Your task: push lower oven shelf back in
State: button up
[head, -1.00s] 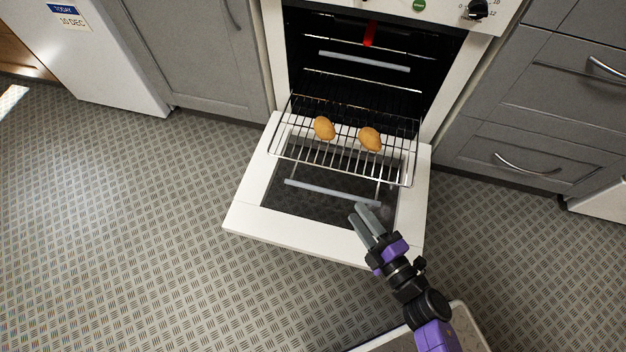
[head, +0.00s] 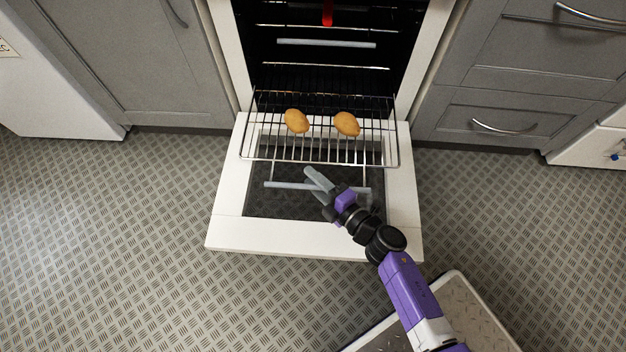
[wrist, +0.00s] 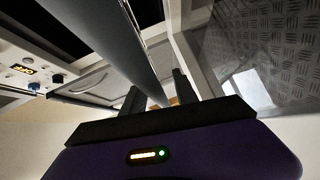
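The lower oven shelf (head: 262,160), a wire rack, is pulled out of the oven over the lowered white door (head: 228,232). Two brown, rounded food items, one on the left (head: 296,120) and one on the right (head: 347,124), rest on it. My gripper (head: 308,176) is just in front of the shelf's front edge, over the door's dark glass. No contact with the shelf is clear. Its two grey fingers lie close together and overlap in the head view, so their gap is unclear. In the wrist view their dark bases stand apart, and a large grey bar (wrist: 115,45) crosses the view.
The oven cavity (head: 290,75) is open behind the shelf, with a red object (head: 327,12) hanging at its top. Grey cabinets (head: 140,70) and drawers (head: 520,100) flank it. The patterned floor (head: 110,260) beside the door is clear.

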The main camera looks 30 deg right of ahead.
grip_shut()
dwell(1.5)
